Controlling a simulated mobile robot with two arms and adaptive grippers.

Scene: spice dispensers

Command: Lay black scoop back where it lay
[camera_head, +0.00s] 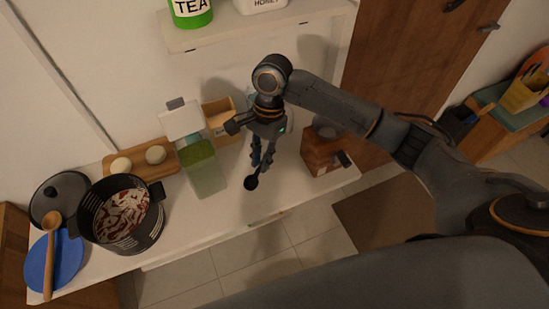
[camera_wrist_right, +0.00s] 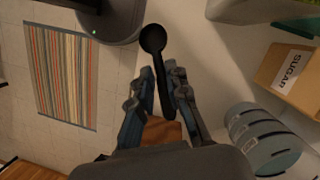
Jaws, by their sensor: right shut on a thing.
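The black scoop (camera_head: 251,183) is held in my right gripper (camera_head: 262,158), over the white counter (camera_head: 235,208) near its front edge. In the head view its round bowl hangs below the fingertips. In the right wrist view the bowl (camera_wrist_right: 153,38) reaches out past the fingers of my right gripper (camera_wrist_right: 160,76), which are shut on the handle. The scoop appears to be above the counter, but the gap is hard to judge. My left gripper is not in view.
A green-filled dispenser (camera_head: 205,170) stands left of the gripper. A sugar box (camera_wrist_right: 292,72) is behind, and a wooden box (camera_head: 318,153) stands to the right. A pot (camera_head: 124,221) and wooden tray (camera_head: 132,172) are farther left. Bare counter lies around the scoop.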

